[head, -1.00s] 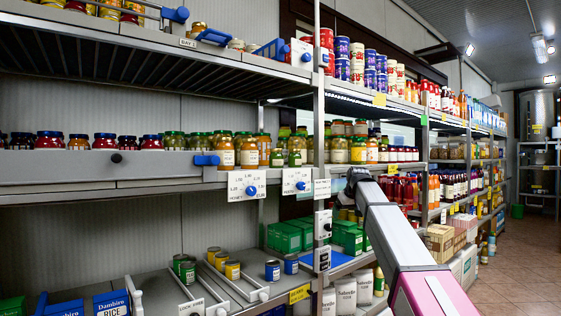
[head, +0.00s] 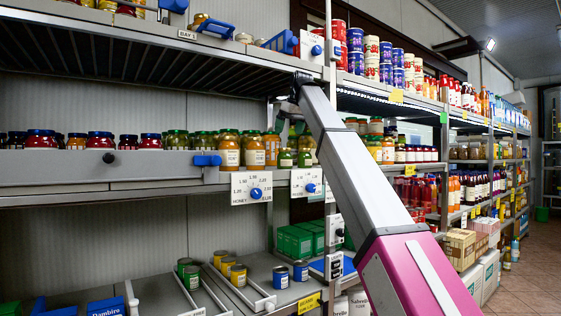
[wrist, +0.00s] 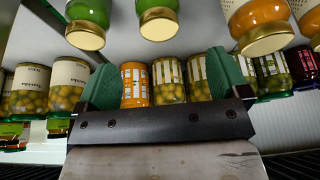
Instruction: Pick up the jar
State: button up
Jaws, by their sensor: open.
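My gripper (wrist: 165,78) is open in the wrist view, its two green fingers spread wide and nothing held. Several jars stand beyond and between the fingers: an orange jar (wrist: 134,84) and olive-green jars (wrist: 168,80). Nearer green jars with gold lids (wrist: 157,22) show at the top edge, lids downward in this view. I cannot tell which jar the task means.
The upper shelf (head: 150,50) overhangs the middle jar row. A shelf post (head: 328,60) stands near my arm. Cans and boxes fill the lower shelf.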

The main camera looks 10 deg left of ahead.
aim_at(285, 158)
jog(key=x, duration=1)
jog(key=shift+d, duration=0.15)
jog(key=c, duration=1.3)
jog(key=shift+r, duration=0.15)
